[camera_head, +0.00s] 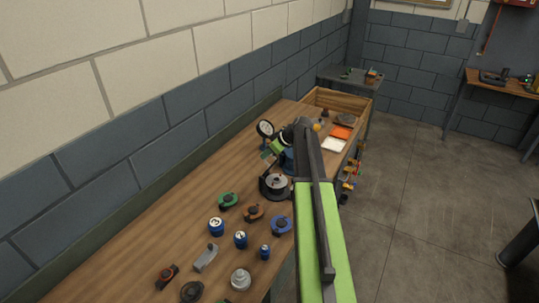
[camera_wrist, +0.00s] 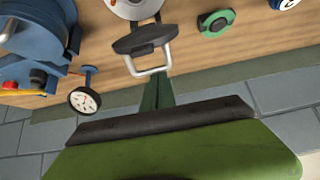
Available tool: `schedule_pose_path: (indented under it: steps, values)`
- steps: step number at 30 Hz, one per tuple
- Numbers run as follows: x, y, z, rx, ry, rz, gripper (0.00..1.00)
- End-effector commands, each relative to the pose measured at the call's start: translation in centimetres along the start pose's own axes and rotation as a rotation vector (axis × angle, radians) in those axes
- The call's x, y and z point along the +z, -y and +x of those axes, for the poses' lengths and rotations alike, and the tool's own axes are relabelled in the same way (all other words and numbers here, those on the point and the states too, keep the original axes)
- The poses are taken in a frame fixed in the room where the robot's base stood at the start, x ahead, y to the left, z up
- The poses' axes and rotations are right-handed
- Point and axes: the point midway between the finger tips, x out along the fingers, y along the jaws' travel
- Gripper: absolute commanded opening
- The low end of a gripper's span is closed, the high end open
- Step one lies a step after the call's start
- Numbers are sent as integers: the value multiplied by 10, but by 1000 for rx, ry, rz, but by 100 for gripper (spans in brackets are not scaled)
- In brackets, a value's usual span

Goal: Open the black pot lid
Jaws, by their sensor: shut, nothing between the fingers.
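The black pot (camera_head: 268,193) stands on the workbench, with a pale round top and a dark knob on its lid (camera_head: 276,181). In the wrist view, only part of a pale disc, apparently the lid (camera_wrist: 117,8), shows at the top edge. My gripper (camera_wrist: 146,38) is shut and empty, its dark end and metal loop appearing just below the disc there. In the head view, my gripper is largely hidden by my arm and lies behind the pot, toward the wall. I see no grip on the lid; the exact gap is unclear.
A dial gauge (camera_wrist: 85,100) and a blue machine (camera_wrist: 22,42) stand close by. The block wall (camera_head: 120,150) borders the bench.

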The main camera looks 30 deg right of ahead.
Motion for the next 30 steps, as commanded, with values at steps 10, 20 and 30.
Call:
schedule_pose_path:
  steps: [10, 20, 30]
  values:
    - [2, 5, -1, -3, 3, -7, 0]
    - [-6, 8, -48, -4, 3, -7, 0]
    - [-4, 6, -142, -3, 4, -6, 0]
